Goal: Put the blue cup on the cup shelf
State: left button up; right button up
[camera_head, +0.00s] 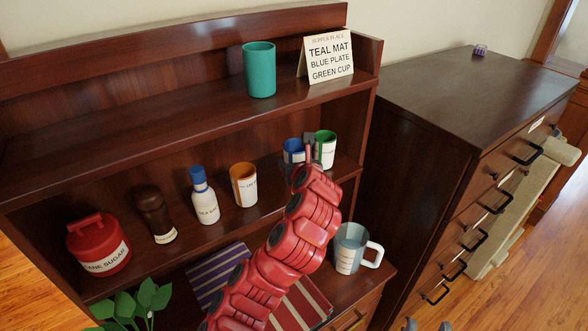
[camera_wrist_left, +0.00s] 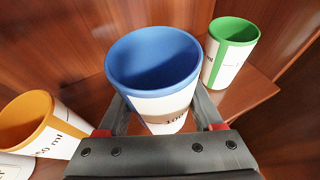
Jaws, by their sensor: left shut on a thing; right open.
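The blue cup (camera_head: 293,152) is white outside with a blue rim and inside. It is upright at the middle shelf, between an orange cup (camera_head: 243,184) and a green cup (camera_head: 325,148). My left gripper (camera_wrist_left: 158,118) is shut on the blue cup (camera_wrist_left: 155,62), one finger on each side. In the head view its arm hides part of the cup; I cannot tell whether the cup touches the board. My right gripper (camera_head: 428,326) shows only as two separated tips at the bottom edge, open and empty. The upper shelf (camera_head: 170,112) holds a teal cup (camera_head: 259,70); no cup-shelf label is visible.
A lettered card (camera_head: 327,57) stands beside the teal cup. The middle shelf also holds a white bottle (camera_head: 204,198), brown shaker (camera_head: 156,215) and red canister (camera_head: 98,245). A mug (camera_head: 351,250) stands below. The upper shelf's left side is clear. A dark cabinet (camera_head: 430,120) stands right.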

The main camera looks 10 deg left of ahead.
pick_arm(q)
jog(key=f+p, duration=0.2)
jog(key=f, duration=0.1)
jog(key=shift+w, duration=0.2)
jog(key=shift+a+f, duration=0.1)
jog(key=shift+f, duration=0.25)
jog(key=shift+f, duration=0.1)
jog(key=o, duration=1.4)
